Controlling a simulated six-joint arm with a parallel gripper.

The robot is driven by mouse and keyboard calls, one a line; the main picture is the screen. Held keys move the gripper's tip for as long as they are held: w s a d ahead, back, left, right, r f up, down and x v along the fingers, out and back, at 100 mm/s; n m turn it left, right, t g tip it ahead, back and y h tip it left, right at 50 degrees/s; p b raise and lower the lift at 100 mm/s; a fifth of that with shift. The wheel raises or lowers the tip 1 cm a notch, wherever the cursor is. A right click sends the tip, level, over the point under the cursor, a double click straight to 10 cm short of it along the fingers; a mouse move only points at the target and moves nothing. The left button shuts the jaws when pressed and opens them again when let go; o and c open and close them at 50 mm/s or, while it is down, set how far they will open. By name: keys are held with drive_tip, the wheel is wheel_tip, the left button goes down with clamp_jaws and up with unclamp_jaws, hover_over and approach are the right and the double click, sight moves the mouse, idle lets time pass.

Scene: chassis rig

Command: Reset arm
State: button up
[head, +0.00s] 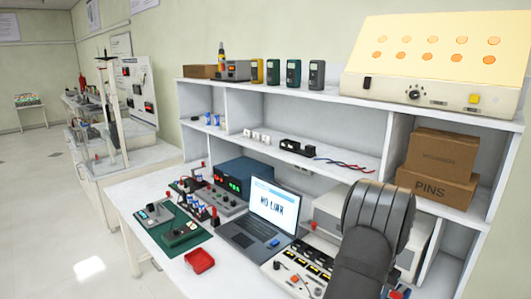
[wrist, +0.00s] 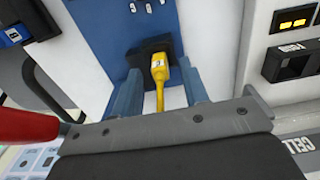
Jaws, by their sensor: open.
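My gripper (wrist: 160,84) shows in the wrist view, with two blue fingers apart on either side of a yellow plug (wrist: 158,66). The jaws are open, and a gap shows on each side of the plug. The plug's yellow lead runs down between the fingers toward the gripper's grey plate. The plug's far end meets a black socket (wrist: 140,52) on a blue-and-white panel; how deep it sits I cannot tell. In the head view my dark arm stands at the lower right, and my gripper is hidden there.
In the head view, an open laptop (head: 262,222), a red tray (head: 199,261) and a green mat (head: 172,229) lie on the white bench. A shelf with boxes (head: 440,165) rises behind. In the wrist view, a red part (wrist: 25,125) is close at left and a black-framed module (wrist: 288,62) at right.

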wheel_tip(320, 180, up, 17)
wheel_tip(320, 180, down, 17)
drive_tip(key=shift+r, duration=0.1)
wheel_tip(320, 180, up, 8)
drive_tip(key=shift+f, duration=0.1)
idle(0.6)
drive_tip(key=shift+o, duration=0.2)
idle(0.6)
